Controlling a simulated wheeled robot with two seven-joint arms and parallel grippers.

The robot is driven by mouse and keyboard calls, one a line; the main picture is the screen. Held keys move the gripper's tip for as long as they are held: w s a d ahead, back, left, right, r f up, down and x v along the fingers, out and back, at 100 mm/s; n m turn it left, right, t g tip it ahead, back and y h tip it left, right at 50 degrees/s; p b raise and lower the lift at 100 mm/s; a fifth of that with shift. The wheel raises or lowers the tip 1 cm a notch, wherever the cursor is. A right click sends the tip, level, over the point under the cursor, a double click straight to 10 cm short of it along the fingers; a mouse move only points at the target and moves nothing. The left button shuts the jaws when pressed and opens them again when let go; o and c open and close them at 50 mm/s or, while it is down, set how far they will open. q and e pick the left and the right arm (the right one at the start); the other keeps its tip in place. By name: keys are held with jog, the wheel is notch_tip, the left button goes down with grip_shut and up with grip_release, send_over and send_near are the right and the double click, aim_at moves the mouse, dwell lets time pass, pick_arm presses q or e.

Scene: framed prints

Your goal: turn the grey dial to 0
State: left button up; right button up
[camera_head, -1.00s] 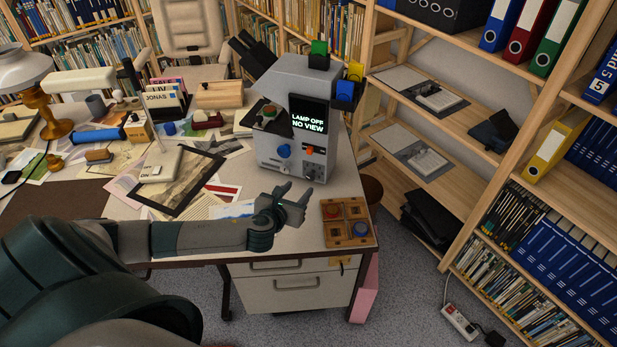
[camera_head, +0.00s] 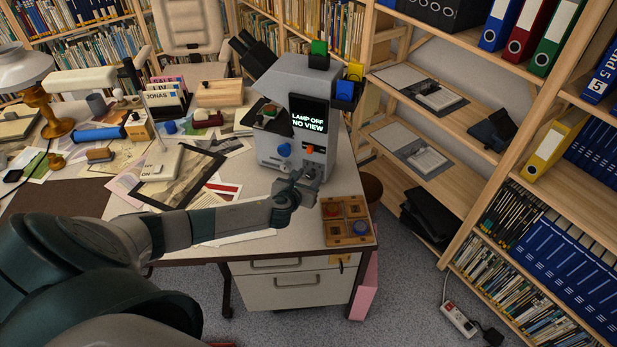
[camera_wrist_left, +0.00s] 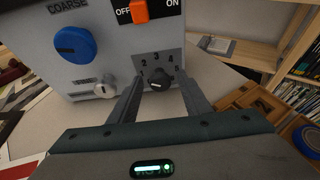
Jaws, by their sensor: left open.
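The grey dial (camera_wrist_left: 158,80) is a dark grey knob low on the front of the grey instrument (camera_head: 290,80), under an arc of numbers. Visible numbers include 2, 3, 4 and 5. I cannot read its pointer surely. My left gripper (camera_head: 306,181) is open at the instrument's lower front. In the left wrist view its two fingers stand either side of the dial, with gaps showing; no contact is clear. In the head view the gripper mostly hides the dial. My right gripper is not in view.
A blue knob (camera_wrist_left: 75,45), a pale small knob (camera_wrist_left: 105,88) and an orange switch (camera_wrist_left: 140,11) share the panel. The screen (camera_head: 308,122) reads "LAMP OFF NO VIEW". A wooden tray (camera_head: 334,238) with round pieces sits at the desk's right front corner.

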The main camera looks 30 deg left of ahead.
pick_arm(q)
jog(key=c, duration=1)
